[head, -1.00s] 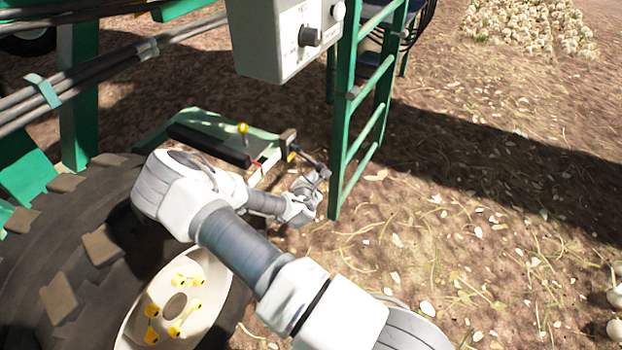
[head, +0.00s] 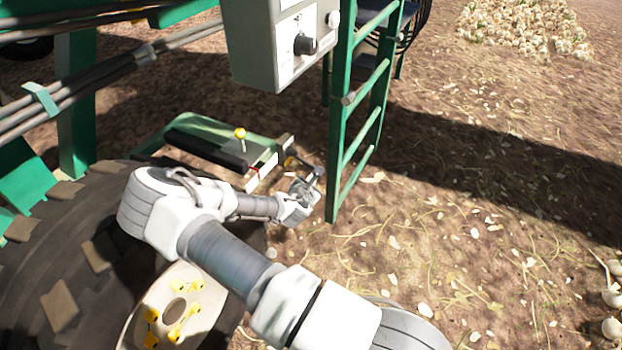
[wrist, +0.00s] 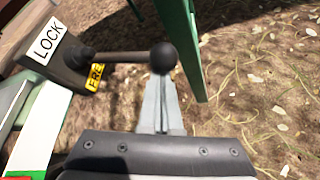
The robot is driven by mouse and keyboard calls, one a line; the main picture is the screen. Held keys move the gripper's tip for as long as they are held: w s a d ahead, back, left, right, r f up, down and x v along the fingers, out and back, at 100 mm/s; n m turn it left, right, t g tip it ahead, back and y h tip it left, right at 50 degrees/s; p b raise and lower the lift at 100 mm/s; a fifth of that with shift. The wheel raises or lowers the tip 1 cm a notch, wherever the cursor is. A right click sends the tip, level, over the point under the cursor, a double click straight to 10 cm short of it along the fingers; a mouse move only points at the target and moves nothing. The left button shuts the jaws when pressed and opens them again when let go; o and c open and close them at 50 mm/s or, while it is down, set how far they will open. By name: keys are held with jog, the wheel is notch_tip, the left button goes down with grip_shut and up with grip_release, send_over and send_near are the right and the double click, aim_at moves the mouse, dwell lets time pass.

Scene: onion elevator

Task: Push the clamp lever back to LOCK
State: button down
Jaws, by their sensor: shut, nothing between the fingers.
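The clamp lever (wrist: 118,57) is a grey rod with a black ball knob (wrist: 164,57), reaching right from a dark clamp block (wrist: 72,66). The block carries a white LOCK label (wrist: 48,41) and a yellow label (wrist: 97,77), partly covered, that seems to read FREE. The rod lies beside the yellow label. My gripper (wrist: 161,92) is shut and empty, its fingertips close to the knob in the wrist view; I cannot tell whether they touch. In the head view my gripper (head: 312,183) is at the clamp, beside the green ladder, and the lever is mostly hidden.
A green ladder (head: 336,150) stands just right of my gripper. A grey control box (head: 262,60) hangs above. A yellow-knobbed lever (head: 240,134) stands on the green frame behind. A big tyre (head: 60,255) is at left. Open soil lies to the right.

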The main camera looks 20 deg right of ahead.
notch_tip(320, 180, up, 8)
jog(key=n+g+h+p, duration=0.2)
jog(key=n+p, duration=0.1)
jog(key=p, duration=0.4)
jog(key=shift+s+d+g, duration=0.2)
jog(key=shift+g, duration=0.2)
jog(key=shift+r, duration=0.1)
